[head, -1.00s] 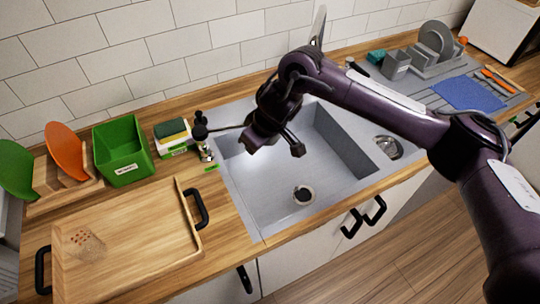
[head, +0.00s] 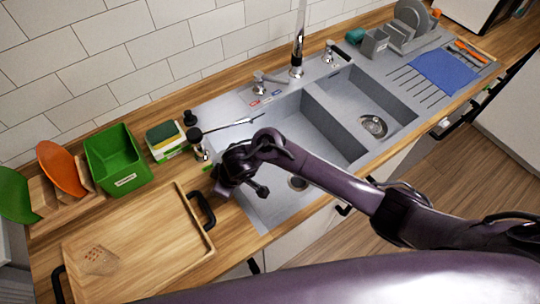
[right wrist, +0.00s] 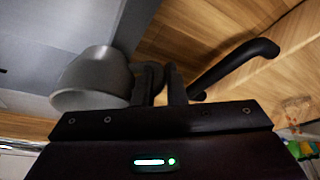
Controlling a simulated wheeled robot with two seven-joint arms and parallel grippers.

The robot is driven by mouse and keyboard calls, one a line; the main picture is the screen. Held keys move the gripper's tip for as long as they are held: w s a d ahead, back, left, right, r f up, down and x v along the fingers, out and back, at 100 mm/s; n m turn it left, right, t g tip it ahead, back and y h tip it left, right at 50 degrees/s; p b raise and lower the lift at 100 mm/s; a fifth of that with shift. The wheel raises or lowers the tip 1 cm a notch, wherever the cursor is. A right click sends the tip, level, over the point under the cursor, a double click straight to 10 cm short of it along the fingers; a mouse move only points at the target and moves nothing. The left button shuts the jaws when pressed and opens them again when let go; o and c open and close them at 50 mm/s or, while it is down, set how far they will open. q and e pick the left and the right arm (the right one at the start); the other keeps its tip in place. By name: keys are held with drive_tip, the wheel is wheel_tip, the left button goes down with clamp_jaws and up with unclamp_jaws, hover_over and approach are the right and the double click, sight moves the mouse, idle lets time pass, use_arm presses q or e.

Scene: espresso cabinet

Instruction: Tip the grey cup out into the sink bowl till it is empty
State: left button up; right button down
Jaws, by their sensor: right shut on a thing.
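The grey cup (right wrist: 92,78) shows in the right wrist view, at the left of the jaws. My right gripper (right wrist: 165,85) is shut on the cup's handle side. The cup looks tilted there; its inside and any contents cannot be made out. In the head view my right gripper (head: 238,182) is over the left edge of the sink bowl (head: 285,130), and the cup is hidden behind it. The bowl's drain (head: 298,183) shows partly, just behind my forearm. My left gripper is not in view.
A wooden tray (head: 150,250) with black handles lies left of the sink. A green bin (head: 118,158) and a sponge holder (head: 166,142) stand behind it. The tap (head: 298,45) rises at the back. A smaller bowl (head: 345,90) and a blue cloth (head: 443,72) are right.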

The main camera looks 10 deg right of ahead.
drive_tip(key=shift+d, duration=0.2)
drive_tip(key=shift+d+r+y, duration=0.6)
drive_tip(key=shift+d+y, duration=0.15)
drive_tip(key=shift+y, duration=0.25)
drive_tip(key=shift+w+d+f+m+y, duration=0.1)
drive_tip(key=shift+w+d+m+y, duration=0.1)
drive_tip(key=shift+d+y, duration=0.5)
drive_tip(key=shift+w+d+f+m+y, duration=0.1)
drive_tip(key=shift+d+m+y, duration=0.1)
drive_tip(key=shift+d+y, duration=0.45)
drive_tip(key=shift+d+r+y+b, duration=0.1)
drive_tip(key=shift+d+y+b, duration=0.5)
drive_tip(key=shift+b, duration=0.3)
drive_tip(key=shift+a, duration=0.1)
drive_tip(key=shift+r, duration=0.1)
